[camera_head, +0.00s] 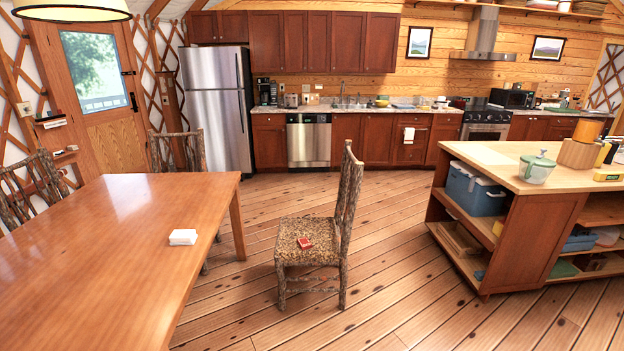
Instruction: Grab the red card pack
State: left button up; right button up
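The red card pack (305,243) is a small red box lying on the seat of a rustic wooden chair (285,229). The chair stands on the floor near the middle of the view, its back toward the right. Nothing covers the pack. Neither of my grippers shows in the head view.
A long wooden table (100,250) with a white stack (183,237) fills the left. A kitchen island (540,195) with open shelves stands at the right. Plank floor (400,270) is clear between chair and island. More rustic chairs (176,150) stand behind the table.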

aim_at(304, 243)
jog(key=i+l+u, duration=0.25)
jog(key=i, duration=0.25)
jog(key=i+l+u, duration=0.25)
jog(key=i+l, duration=0.2)
jog(key=i+l+u, duration=0.25)
jog(key=i+l, duration=0.15)
jog(key=l, duration=0.25)
jog(key=i+l+u, duration=0.25)
jog(key=l, duration=0.35)
jog(key=i, duration=0.1)
